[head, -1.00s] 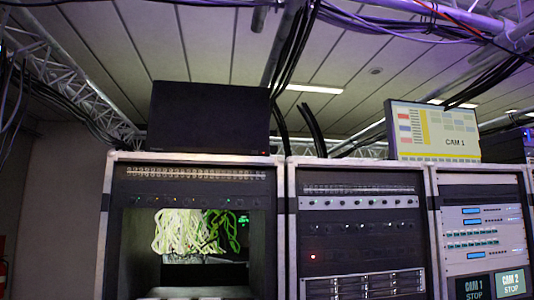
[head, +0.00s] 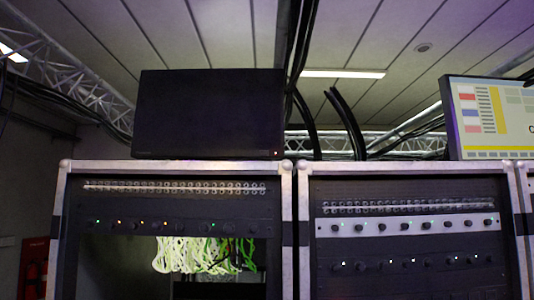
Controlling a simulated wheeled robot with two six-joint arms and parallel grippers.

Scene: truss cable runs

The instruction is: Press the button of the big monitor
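The big monitor (head: 209,113) is a wide black screen, dark, standing on top of the left rack in the head view. Neither of my grippers shows in the head view.
The left rack (head: 172,171) has an open bay with pale and green cables (head: 195,254). A second rack (head: 408,171) stands close beside it. A lit screen (head: 490,118) is at the right. A red object (head: 35,265) is at the lower left. Trusses and black cables hang above.

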